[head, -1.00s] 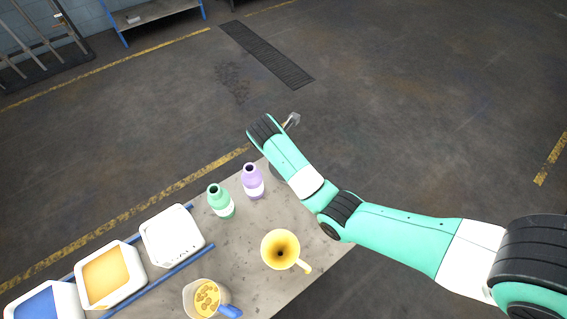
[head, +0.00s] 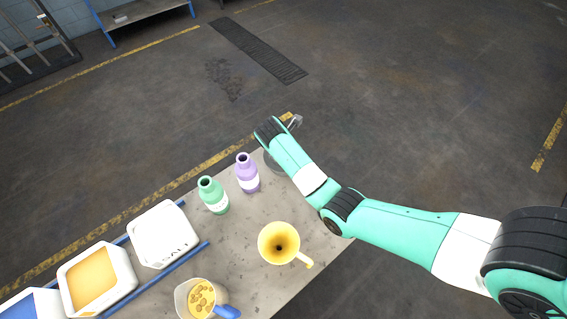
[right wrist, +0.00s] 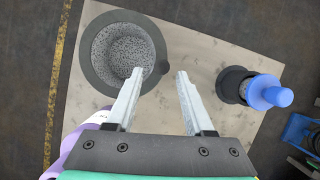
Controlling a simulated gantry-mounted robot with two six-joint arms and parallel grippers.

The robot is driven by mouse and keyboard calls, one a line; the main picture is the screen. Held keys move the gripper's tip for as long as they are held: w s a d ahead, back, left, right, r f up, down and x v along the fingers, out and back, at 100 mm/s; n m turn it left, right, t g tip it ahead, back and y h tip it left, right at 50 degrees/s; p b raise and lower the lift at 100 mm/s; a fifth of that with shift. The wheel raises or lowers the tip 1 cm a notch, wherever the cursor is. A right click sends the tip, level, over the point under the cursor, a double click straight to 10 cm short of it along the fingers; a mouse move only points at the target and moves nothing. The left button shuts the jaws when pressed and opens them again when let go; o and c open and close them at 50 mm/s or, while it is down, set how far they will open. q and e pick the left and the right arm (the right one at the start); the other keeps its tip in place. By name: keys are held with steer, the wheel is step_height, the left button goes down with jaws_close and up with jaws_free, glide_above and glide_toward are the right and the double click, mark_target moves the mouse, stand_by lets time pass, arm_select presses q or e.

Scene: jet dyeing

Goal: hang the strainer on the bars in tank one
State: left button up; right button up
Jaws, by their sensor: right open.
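A round grey bowl with a dark rim and a speckled, mesh-like middle, which looks like the strainer (right wrist: 97,58), lies on the table at the upper left of the right wrist view. In the head view my right arm hides most of it. My right gripper (right wrist: 158,73) is open and empty, with its left fingertip overlapping the bowl's rim in the picture; contact cannot be told. Its tip also shows in the head view (head: 296,121). Three tanks stand in a row at the left: white (head: 163,220), orange-filled (head: 66,301) and blue-filled (head: 22,304). My left gripper is not in view.
Blue bars (head: 165,276) run beside the tanks. A green bottle (head: 213,195), a purple bottle (head: 247,173), a yellow funnel (head: 268,234) and a jug with a blue handle (head: 184,291) stand on the table (head: 237,252). A blue-topped object (right wrist: 270,93) stands right of my right gripper.

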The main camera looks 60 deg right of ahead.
steer(key=b+x, duration=0.1)
steer(key=x, duration=0.3)
steer(key=shift+a+f, duration=0.1)
jaws_close()
stand_by(1.2)
